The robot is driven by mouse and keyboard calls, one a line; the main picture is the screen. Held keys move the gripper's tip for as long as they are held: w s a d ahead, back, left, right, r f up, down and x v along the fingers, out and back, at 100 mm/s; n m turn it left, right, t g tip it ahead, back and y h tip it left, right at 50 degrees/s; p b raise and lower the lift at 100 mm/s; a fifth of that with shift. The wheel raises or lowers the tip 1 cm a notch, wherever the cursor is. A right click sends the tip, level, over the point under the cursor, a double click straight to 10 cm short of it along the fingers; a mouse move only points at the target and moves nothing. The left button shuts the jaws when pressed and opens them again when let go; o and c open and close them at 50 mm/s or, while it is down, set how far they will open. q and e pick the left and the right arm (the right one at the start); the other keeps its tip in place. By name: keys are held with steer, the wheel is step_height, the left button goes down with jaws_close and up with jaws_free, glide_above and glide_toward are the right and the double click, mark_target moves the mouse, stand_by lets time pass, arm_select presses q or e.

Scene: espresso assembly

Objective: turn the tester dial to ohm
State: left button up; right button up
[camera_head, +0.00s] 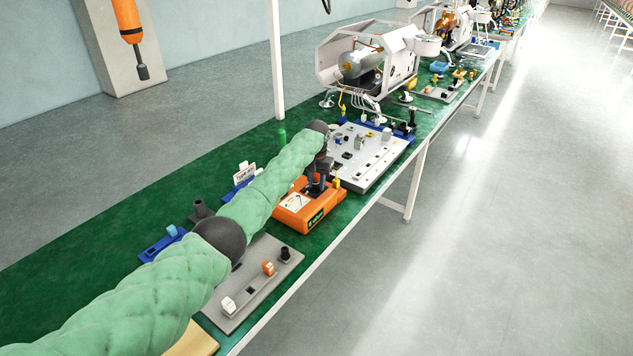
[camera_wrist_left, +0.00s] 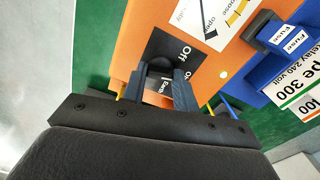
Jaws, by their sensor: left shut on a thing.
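The orange tester (camera_head: 300,212) lies on the green bench top, in the middle of the head view. It also fills the upper part of the left wrist view (camera_wrist_left: 120,45). Its black dial (camera_wrist_left: 159,68) sits on a black plate with white lettering; "Off" can be read on the plate. My left gripper (camera_head: 316,187) reaches down onto the tester. In the left wrist view its two fingers (camera_wrist_left: 157,85) are shut on the dial, one on each side. The fingers hide part of the dial and lettering, so its exact setting cannot be told. My right gripper is not in view.
A grey board (camera_head: 262,262) with small parts lies nearer on the bench, partly under my left arm. A white panel (camera_head: 362,160) stands just beyond the tester. A blue fuse holder (camera_wrist_left: 280,75) is beside the tester. The bench's right edge is close.

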mark_target(317, 185)
arm_select(q)
steer(key=shift+m, duration=1.3)
steer(key=o, duration=0.9)
steer(key=shift+o, duration=0.4)
steer(key=shift+r, duration=0.3)
step_height(317, 185, up, 2)
steer(key=shift+w+b, duration=0.1)
steer(key=shift+b, duration=0.35)
steer(key=shift+r+b, duration=0.6)
steer(key=shift+r, duration=2)
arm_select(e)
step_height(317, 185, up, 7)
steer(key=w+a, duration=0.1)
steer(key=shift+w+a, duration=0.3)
